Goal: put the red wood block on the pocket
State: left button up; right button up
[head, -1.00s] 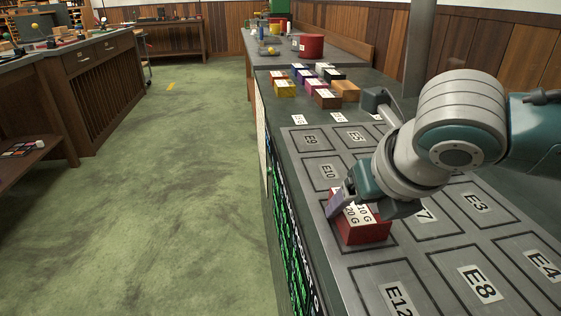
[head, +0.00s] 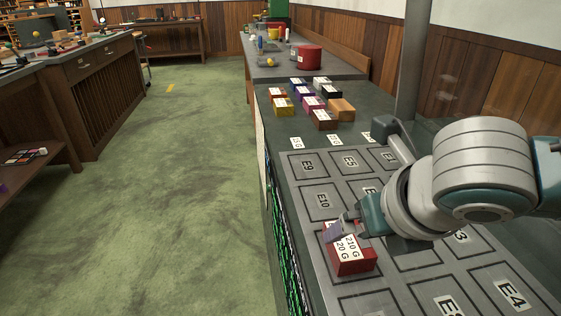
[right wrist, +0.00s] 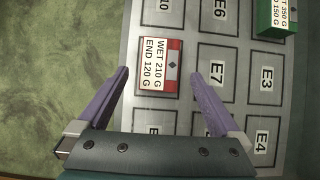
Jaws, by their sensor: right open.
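The red wood block (head: 355,263), with a white label reading 210 G and 120 G, rests on the grey metal pocket board (head: 295,172). It sits over an outlined pocket beside E10 and E7; that pocket's own label is covered. My right gripper (head: 345,230) is at the block's far upper side in the head view. In the right wrist view its purple fingers (right wrist: 159,74) are spread apart on either side of the red block (right wrist: 173,65), with gaps visible. I cannot tell how high the fingertips are. My left gripper is not in view.
A green labelled block (right wrist: 270,31) stands on the board near E6. A vertical post (head: 412,60) rises behind the board.

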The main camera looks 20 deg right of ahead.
jog(key=s+a+r+m+y+p, duration=0.2)
jog(key=s+a+r+m+p, duration=0.3)
jog(key=s+a+r+m, duration=0.5)
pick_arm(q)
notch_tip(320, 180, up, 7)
pick_arm(e)
jog(key=s+d+m+g, duration=0.1)
jog(key=s+d+m, duration=0.1)
jog(key=m, duration=0.8)
jog(key=s+d+f+m+g, duration=0.1)
jog(key=s+m, duration=0.4)
jog(key=m, duration=0.6)
jog(key=shift+s+d+m+g, duration=0.3)
jog(key=shift+d+g, duration=0.1)
jog(key=shift+d, duration=0.45)
jog(key=shift+f, duration=0.1)
